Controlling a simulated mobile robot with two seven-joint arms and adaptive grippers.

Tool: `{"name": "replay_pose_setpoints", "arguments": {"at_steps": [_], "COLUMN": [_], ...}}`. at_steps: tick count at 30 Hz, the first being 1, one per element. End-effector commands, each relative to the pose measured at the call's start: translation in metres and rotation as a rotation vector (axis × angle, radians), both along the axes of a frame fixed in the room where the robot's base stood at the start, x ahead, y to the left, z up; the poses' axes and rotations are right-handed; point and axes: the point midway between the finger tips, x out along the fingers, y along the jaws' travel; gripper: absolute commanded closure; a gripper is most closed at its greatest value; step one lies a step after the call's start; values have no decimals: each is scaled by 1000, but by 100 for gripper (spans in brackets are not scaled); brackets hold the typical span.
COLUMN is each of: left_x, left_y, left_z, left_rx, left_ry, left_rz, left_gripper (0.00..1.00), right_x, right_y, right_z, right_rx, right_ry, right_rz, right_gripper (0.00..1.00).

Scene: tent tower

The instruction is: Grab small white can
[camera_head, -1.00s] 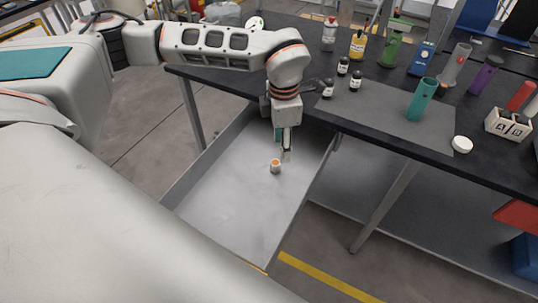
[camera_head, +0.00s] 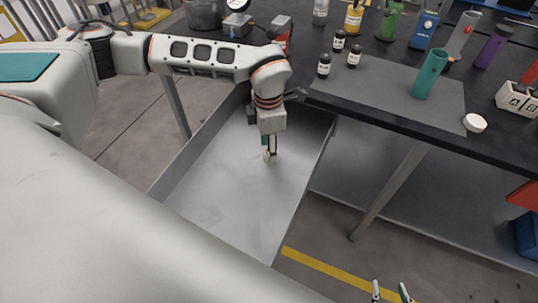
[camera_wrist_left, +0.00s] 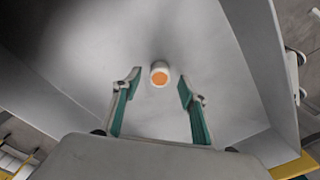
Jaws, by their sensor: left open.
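The small white can (camera_wrist_left: 159,73) has an orange top and stands in the grey metal drawer or tray (camera_head: 215,205). In the left wrist view it sits near the fingertips, between their lines. My left gripper (camera_wrist_left: 160,82) is open, one finger on each side of the can; I cannot tell whether either touches it. In the head view the left gripper (camera_head: 269,154) points down into the tray, and the can is mostly hidden at its fingers. My right gripper (camera_head: 391,292) is at the bottom edge, its two fingertips apart and empty.
The tray's raised walls surround the left gripper. The black table (camera_head: 385,112) beside it holds small dark bottles (camera_head: 323,66), a teal cylinder (camera_head: 429,74), a white lid (camera_head: 475,123) and a white labelled box (camera_head: 518,100). The tray floor around the can is clear.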

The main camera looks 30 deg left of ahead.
Motion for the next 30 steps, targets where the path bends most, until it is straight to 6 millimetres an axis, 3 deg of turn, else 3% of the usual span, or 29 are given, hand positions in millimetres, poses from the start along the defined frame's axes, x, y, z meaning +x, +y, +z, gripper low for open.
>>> {"name": "replay_pose_setpoints", "arguments": {"at_steps": [4, 11, 12, 16, 30], "left_x": [0, 1, 0, 0, 1], "left_y": [0, 0, 0, 0, 0], "left_z": [-22, -25, -25, -25, -20], "left_rx": [1, 1, 1, 1, 1], "left_ry": [2, -1, -1, -1, -2], "left_rz": [1, 1, 1, 1, 1], "left_gripper": [57, 57, 60, 92, 92], "right_x": [-1, 1, 1, 1, 2], "right_y": [-1, -1, -1, 0, 0], "right_z": [-3, -3, -2, -2, 0], "right_rx": [-3, -3, -3, -2, 0], "right_ry": [3, 1, 1, 0, -3], "right_rz": [0, -1, -2, -3, -3], "right_gripper": [60, 60, 60, 60, 60]}}
